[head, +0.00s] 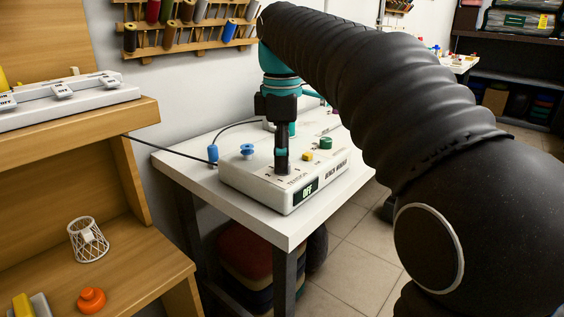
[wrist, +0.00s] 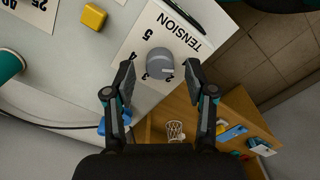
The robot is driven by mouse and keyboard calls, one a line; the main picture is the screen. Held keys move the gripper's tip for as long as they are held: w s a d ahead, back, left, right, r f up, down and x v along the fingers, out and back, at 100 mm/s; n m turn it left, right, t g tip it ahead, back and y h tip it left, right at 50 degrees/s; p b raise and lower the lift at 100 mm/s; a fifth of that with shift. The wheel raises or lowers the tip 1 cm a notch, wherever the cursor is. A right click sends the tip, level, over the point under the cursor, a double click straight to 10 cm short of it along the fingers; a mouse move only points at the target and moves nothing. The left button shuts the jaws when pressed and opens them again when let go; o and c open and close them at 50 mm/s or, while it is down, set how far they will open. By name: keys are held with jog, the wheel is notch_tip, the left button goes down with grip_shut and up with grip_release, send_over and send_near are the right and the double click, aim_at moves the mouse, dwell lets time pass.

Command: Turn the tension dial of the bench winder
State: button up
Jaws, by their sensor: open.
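The bench winder (head: 250,188) is a pale box on a white table, with a display (head: 306,191) that reads OFF. Its tension dial (wrist: 160,62) is a round grey knob on a white label with the word TENSION and numbers around it. A light mark on the knob points to the lower right in the wrist view. My gripper (head: 281,168) points down over the winder's panel and hides the dial in the head view. In the wrist view my gripper (wrist: 160,72) is open, with one finger on each side of the dial and gaps showing between.
A yellow button (head: 308,156), a green knob (head: 326,143) and a blue spool-like part (head: 247,150) stand on the winder near my gripper. A wooden shelf unit (head: 120,262) is at left. Thread spools (head: 187,11) hang on the wall rack. Floor shows right of the table.

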jog(key=shift+f, duration=0.4)
jog(key=shift+c, duration=0.2)
grip_shut()
jog(key=shift+r+m, duration=0.1)
jog(key=shift+m, duration=0.2)
